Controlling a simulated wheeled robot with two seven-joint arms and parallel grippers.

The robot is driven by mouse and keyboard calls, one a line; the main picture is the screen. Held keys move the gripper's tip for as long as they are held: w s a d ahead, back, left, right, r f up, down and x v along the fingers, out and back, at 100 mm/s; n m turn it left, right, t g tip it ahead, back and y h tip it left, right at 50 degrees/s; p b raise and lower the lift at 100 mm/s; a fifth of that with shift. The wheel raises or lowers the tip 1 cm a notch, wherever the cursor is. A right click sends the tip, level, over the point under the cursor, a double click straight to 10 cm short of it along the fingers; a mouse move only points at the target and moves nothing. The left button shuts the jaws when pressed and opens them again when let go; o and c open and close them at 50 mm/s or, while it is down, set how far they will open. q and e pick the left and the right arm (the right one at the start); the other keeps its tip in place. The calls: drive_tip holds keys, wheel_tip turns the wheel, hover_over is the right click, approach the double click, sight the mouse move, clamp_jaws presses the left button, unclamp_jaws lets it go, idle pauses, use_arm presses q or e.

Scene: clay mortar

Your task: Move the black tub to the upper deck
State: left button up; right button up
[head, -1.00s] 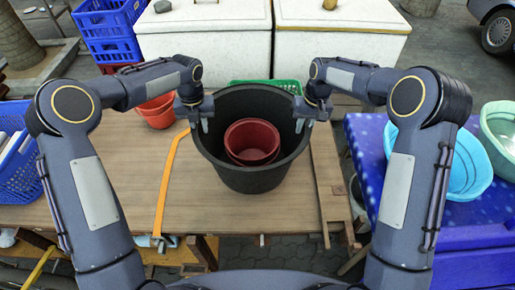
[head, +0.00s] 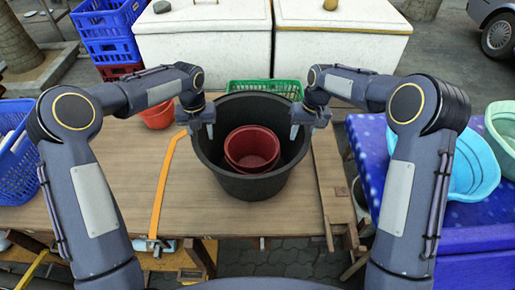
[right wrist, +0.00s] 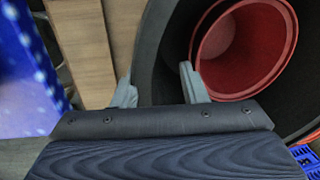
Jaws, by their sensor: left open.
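The black tub (head: 253,186) stands upright on the wooden table's top deck (head: 120,190). A red bucket (head: 252,148) sits inside it. My left gripper (head: 204,128) is at the tub's left rim, open. My right gripper (head: 301,130) is at the right rim. In the right wrist view its two fingers (right wrist: 160,90) are apart, with the dark rim of the tub (right wrist: 165,45) passing between them. One finger is inside the tub and one outside. I see no firm contact with the wall.
An orange strap (head: 163,190) lies left of the tub. A green basket (head: 264,88) and red pot (head: 157,114) are behind it. White chests (head: 205,45) stand at the back. A blue-covered table (head: 485,212) with basins is at the right. A lower shelf (head: 195,262) shows beneath.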

drive_tip(key=shift+d, duration=0.15)
use_arm(q)
wheel_tip(320, 180, up, 12)
use_arm(e)
wheel_tip(320, 180, up, 12)
drive_tip(key=d, duration=0.1)
drive_tip(key=shift+d, duration=0.35)
idle(0.5)
